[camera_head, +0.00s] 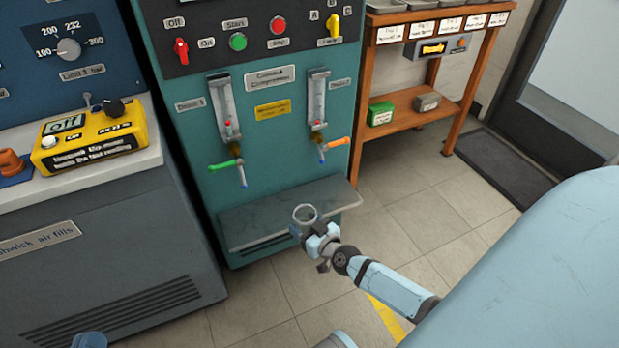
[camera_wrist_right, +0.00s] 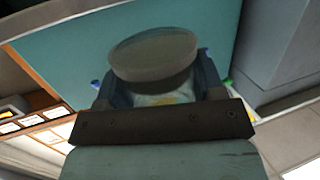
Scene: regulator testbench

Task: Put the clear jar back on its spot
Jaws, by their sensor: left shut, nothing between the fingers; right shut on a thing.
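The clear jar (camera_head: 305,212) is in my right gripper (camera_head: 313,234), which is shut on it. In the head view, the jar's round rim faces up, in front of the teal machine's grey ledge (camera_head: 258,222). I cannot tell whether it touches the ledge. In the right wrist view, the jar (camera_wrist_right: 155,62) sits between the two fingers (camera_wrist_right: 158,88) and looks cloudy grey. A small blue part of my left gripper (camera_head: 90,340) shows at the bottom left edge, shut and empty, far from the jar.
Above the ledge, two dispensing tubes (camera_head: 223,110) (camera_head: 317,98) end in a green-handled tap (camera_head: 226,165) and an orange-handled tap (camera_head: 334,145). A yellow meter (camera_head: 92,140) sits on the left bench. A wooden shelf (camera_head: 408,105) with trays stands at the back right.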

